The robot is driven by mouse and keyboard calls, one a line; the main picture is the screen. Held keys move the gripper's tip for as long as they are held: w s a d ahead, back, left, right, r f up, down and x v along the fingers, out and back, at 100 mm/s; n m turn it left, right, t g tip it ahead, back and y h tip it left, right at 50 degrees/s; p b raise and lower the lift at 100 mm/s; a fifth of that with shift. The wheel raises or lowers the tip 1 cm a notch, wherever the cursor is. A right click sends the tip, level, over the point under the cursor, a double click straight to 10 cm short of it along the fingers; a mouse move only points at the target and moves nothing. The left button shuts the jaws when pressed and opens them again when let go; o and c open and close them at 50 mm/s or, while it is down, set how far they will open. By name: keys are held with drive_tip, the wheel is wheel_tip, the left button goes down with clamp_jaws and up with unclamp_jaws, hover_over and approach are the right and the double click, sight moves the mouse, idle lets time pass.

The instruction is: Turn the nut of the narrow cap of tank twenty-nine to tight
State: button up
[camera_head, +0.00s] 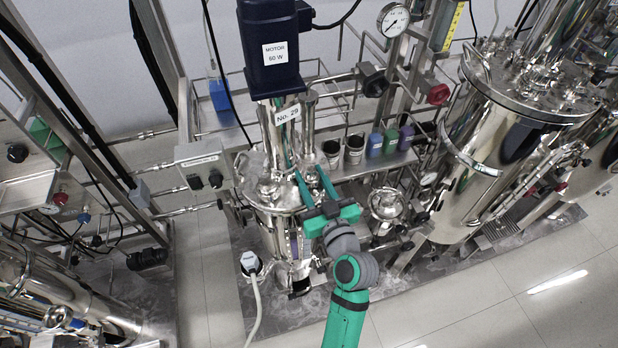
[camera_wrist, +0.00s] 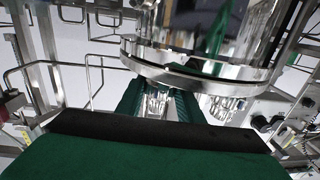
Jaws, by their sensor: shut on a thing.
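Tank twenty-nine is the slim steel vessel (camera_head: 275,235) left of centre in the head view, with a "No. 29" label (camera_head: 287,114) above its lid (camera_head: 262,192). Several shiny fittings crowd the lid. My gripper (camera_head: 310,172) reaches in from the lower right, its green fingers at the right side of the lid. It is shut on a small fitting there, mostly hidden by the fingers. I cannot make out the narrow cap or its nut apart from the other fittings. The wrist view shows a steel flange (camera_wrist: 135,57) close above a green finger (camera_wrist: 180,104).
A dark blue motor (camera_head: 270,50) stands above the tank. A control box (camera_head: 203,165) is at the left, and a shelf with coloured bottles (camera_head: 375,143) is behind. A larger tank (camera_head: 500,150) stands at the right. A white cable plug (camera_head: 250,262) sits low at the front left.

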drive_tip(key=shift+s+a+f+m+h, duration=0.1)
drive_tip(key=shift+a+m+h, duration=0.2)
drive_tip(key=shift+h, duration=0.1)
drive_tip(key=shift+s+d+f+m+t+h, duration=0.1)
drive_tip(key=shift+d+m+t+h, duration=0.15)
drive_tip(key=shift+m+h, duration=0.5)
drive_tip(key=shift+d+m+t+h, duration=0.15)
drive_tip(key=shift+m+t+h, duration=0.15)
drive_tip(key=shift+h, duration=0.75)
drive_tip(key=shift+m+h, duration=0.25)
drive_tip(key=shift+h, duration=0.05)
drive_tip(key=shift+m+h, duration=0.4)
drive_tip(key=shift+h, duration=0.2)
drive_tip(key=shift+r, duration=0.25)
drive_tip(key=o, duration=1.1)
drive_tip(key=shift+c, duration=0.2)
drive_tip(key=shift+a, duration=0.3)
drive_tip(key=shift+d, duration=0.25)
